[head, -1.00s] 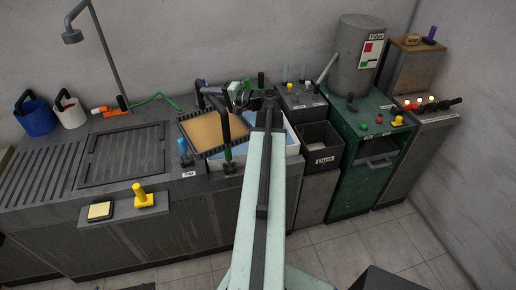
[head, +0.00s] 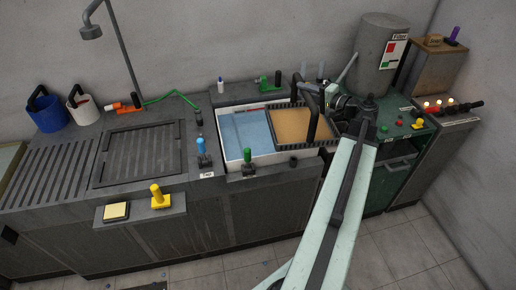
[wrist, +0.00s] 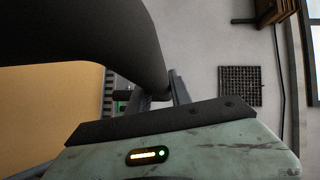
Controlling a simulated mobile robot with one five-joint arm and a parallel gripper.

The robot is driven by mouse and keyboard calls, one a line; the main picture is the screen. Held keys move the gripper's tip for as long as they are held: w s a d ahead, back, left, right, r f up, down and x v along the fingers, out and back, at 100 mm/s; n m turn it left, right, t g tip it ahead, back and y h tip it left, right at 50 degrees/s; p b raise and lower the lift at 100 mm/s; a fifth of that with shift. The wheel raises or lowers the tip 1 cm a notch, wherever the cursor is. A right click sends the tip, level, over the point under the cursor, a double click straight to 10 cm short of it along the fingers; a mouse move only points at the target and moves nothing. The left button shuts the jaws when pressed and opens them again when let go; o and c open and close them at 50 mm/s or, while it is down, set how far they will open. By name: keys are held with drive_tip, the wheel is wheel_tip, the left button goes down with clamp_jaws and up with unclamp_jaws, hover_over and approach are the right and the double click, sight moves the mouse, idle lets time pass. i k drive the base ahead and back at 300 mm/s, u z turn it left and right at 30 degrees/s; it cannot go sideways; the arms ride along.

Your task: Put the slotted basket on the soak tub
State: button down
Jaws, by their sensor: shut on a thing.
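The slotted basket (head: 306,146) is a dark, shallow tray with a tan sheet (head: 291,123) inside and black upright handles. It is over the right part of the soak tub (head: 223,134), a white-rimmed tub with blue water (head: 250,133) showing on the left. I cannot tell whether the basket touches the rim. My gripper (head: 328,92) is shut on the basket's handle at its right side. In the wrist view the black handle (wrist: 100,45) fills the upper left, with the tan sheet (wrist: 45,110) beside it; the fingers (wrist: 163,92) are partly hidden.
The green machine (head: 375,170) with a grey drum (head: 385,50) is close on the right. The slatted drainboard (head: 135,155) on the left is clear.

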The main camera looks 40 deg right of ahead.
sight(254, 147)
drive_tip(key=z, duration=0.05)
drive_tip(key=i, duration=1)
